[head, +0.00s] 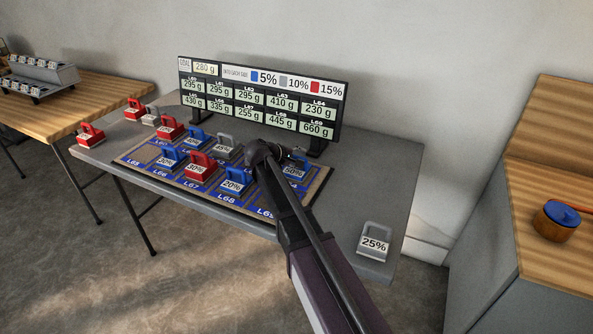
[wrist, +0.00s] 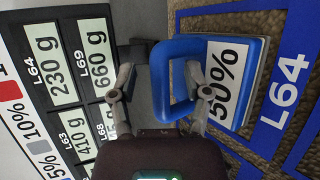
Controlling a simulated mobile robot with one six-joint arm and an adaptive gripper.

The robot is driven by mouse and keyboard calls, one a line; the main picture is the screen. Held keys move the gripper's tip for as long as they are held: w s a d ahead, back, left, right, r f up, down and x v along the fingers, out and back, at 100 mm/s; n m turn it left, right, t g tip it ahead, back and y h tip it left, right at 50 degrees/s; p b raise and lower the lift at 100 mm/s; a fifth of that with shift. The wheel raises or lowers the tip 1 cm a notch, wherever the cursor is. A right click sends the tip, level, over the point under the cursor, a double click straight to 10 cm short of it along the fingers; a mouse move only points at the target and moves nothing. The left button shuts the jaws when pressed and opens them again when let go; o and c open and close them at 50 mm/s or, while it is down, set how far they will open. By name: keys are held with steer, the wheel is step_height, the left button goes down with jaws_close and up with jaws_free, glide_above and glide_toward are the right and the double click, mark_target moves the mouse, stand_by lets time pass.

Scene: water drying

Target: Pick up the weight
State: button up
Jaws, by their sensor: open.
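The blue weight marked 50% (wrist: 240,50) stands on the L64 area of the mat in the wrist view, with its blue loop handle (wrist: 185,45) towards my gripper. My gripper (wrist: 157,76) is open. One finger is left of the handle's outer bar, and the other appears over the handle's opening, so the bar lies between them. I cannot tell whether either finger touches it. In the head view the 50% weight (head: 294,172) is partly hidden by my gripper (head: 291,154) and arm at the mat's right end.
Several blue, grey and red weights (head: 201,165) stand on the blue mat (head: 205,195). A display board (head: 262,97) stands close behind my gripper. A grey 25% weight (head: 374,241) stands at the table's right front corner. Red weights (head: 90,133) stand at the left.

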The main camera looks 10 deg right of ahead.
jaws_close()
steer(key=shift+r, duration=0.1)
stand_by(0.4)
step_height(320, 180, up, 3)
steer(key=p, duration=0.3)
steer(key=shift+r, duration=0.2)
steer(key=s+a+p, duration=0.1)
steer(key=s+a, duration=0.3)
steer(key=s, duration=0.3)
steer(key=s+a+r+p, duration=0.1)
steer(key=s+a, duration=0.3)
steer(key=s, duration=0.3)
steer(key=shift+r, duration=0.25)
